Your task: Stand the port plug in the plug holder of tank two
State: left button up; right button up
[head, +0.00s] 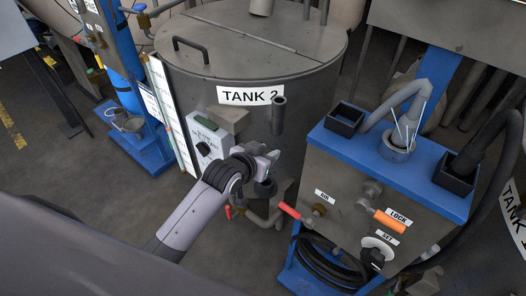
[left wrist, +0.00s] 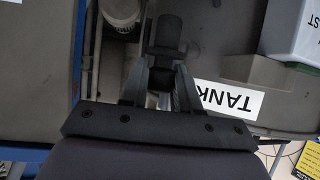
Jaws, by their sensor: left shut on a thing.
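My left gripper (head: 270,160) is shut in front of tank two, low on its front side. In the left wrist view a dark port plug (left wrist: 166,38), with a wider collar, sits between the fingertips (left wrist: 162,75). In the head view a dark piece (head: 264,189) shows just below the fingers and seems to be the plug's body. A dark upright tube (head: 279,116) stands at the tank's front, just above the gripper in the picture. I cannot tell for sure whether it is the plug holder. My right gripper is out of view.
Tank two (head: 245,50) carries a TANK 2 label (head: 251,95). A grey box (head: 228,120) and a switch box (head: 207,140) sit left of the gripper. A blue-topped cabinet (head: 350,180) with valves stands close on the right. A red-handled valve (head: 289,210) is nearby.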

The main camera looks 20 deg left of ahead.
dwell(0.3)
pick_arm(q)
notch_tip(320, 180, down, 6)
jog(key=b, duration=0.3)
jog(key=shift+r, duration=0.2)
jog(key=shift+f+b, duration=0.65)
jog(key=shift+f, duration=0.55)
jog(key=shift+p, duration=0.3)
